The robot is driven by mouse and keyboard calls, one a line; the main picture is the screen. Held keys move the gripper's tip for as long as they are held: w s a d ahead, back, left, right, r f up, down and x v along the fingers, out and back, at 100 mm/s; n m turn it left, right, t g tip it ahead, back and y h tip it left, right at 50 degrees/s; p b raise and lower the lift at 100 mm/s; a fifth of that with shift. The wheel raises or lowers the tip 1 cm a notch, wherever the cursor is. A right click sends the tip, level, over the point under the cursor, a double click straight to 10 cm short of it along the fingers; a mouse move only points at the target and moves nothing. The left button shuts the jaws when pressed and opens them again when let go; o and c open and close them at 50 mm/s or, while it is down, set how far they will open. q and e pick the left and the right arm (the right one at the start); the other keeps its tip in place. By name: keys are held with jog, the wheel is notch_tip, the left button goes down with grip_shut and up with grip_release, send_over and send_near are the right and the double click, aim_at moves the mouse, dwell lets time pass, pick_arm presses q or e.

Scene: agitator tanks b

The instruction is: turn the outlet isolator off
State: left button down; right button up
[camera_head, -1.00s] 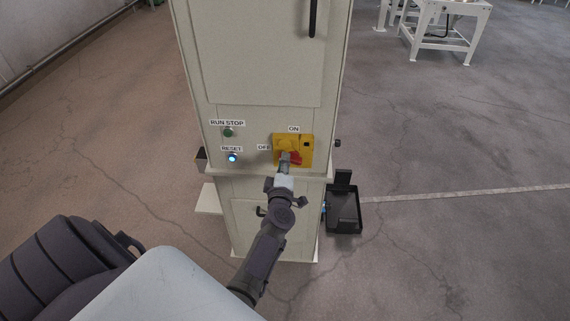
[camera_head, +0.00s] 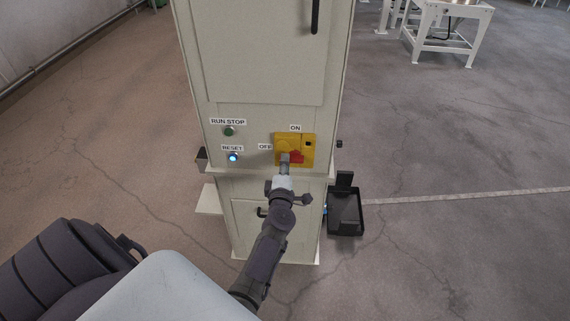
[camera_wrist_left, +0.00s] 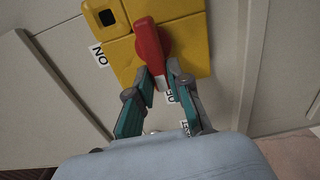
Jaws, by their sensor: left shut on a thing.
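The outlet isolator is a yellow switch plate (camera_head: 308,142) with a red handle (camera_head: 297,157) on the front of the pale cabinet. An ON label sits above it and an OFF label to its left. My left gripper (camera_head: 285,157) reaches it from below and covers part of the handle. In the left wrist view the red handle (camera_wrist_left: 150,42) stands out from the yellow plate (camera_wrist_left: 188,30). My left gripper (camera_wrist_left: 159,72) has its fingers on both sides of the handle's near end, shut on it. That end points towards the partly hidden OFF label. My right gripper is not in view.
A green RUN STOP button (camera_head: 229,131) and a lit blue RESET button (camera_head: 233,158) sit left of the isolator. A ledge crosses the cabinet (camera_head: 265,60) just below. A black tray (camera_head: 345,214) stands out at the right.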

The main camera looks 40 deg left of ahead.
pick_arm(q)
jog(key=shift+f, duration=0.1)
jog(key=c, duration=1.1)
grip_release()
